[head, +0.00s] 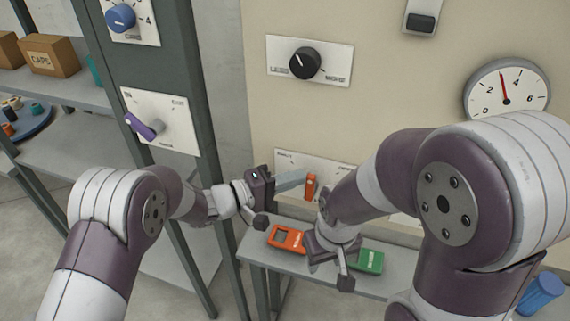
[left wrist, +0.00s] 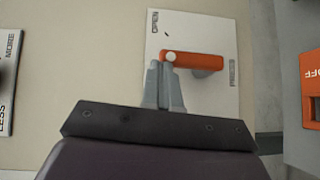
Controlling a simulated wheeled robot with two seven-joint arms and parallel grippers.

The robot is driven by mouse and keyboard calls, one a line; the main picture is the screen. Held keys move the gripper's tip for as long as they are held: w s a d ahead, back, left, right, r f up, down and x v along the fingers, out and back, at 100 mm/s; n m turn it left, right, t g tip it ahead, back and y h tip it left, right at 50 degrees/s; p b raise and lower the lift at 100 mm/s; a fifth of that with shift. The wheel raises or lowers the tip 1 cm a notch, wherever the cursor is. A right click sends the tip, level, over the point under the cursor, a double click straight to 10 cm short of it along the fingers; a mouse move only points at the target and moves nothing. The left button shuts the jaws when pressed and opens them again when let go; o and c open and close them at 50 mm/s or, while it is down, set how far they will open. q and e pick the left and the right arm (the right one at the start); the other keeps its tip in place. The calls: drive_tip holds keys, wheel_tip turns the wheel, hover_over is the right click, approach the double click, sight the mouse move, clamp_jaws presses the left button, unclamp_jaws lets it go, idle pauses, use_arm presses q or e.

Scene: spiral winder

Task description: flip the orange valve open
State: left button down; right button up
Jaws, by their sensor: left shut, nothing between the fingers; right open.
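The orange valve (head: 311,187) is a lever on a white plate (head: 285,160) low on the beige panel. In the left wrist view the lever (left wrist: 197,61) lies crosswise, its pale round end at the left, with the word OPEN at the plate's upper left. My left gripper (head: 303,180) is shut and empty, its fingertips close to the lever. In the left wrist view its fingertips (left wrist: 163,64) overlap the lever's round end; I cannot tell whether they touch. My right gripper (head: 328,277) is open and empty above the shelf, lower than the valve.
An orange device (head: 287,239) and a green box (head: 369,260) sit on the narrow grey shelf (head: 262,250) below the valve. A black knob (head: 304,63) and a gauge (head: 507,88) are higher on the panel. A purple lever (head: 146,127) is on the left post. My right arm hides part of the panel.

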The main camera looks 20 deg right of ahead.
sight(313, 181)
use_arm(q)
drive_tip(key=s+d+m+y+p, duration=0.1)
drive_tip(key=p, duration=0.1)
drive_tip(key=d+m+y+p, duration=0.1)
drive_tip(key=y+p, duration=0.1)
drive_tip(key=s+d+r+m+y+p, duration=0.1)
drive_tip(key=p, duration=0.2)
drive_tip(key=shift+s+d+m+t+y, duration=0.3)
drive_tip(key=shift+d+m+t, duration=0.05)
drive_tip(key=shift+m+t, duration=0.05)
drive_tip(key=shift+s+d+f+p, duration=0.2)
drive_tip(key=shift+d+f+p, duration=0.1)
drive_tip(key=shift+d+p, duration=0.15)
drive_tip(key=shift+s, duration=0.1)
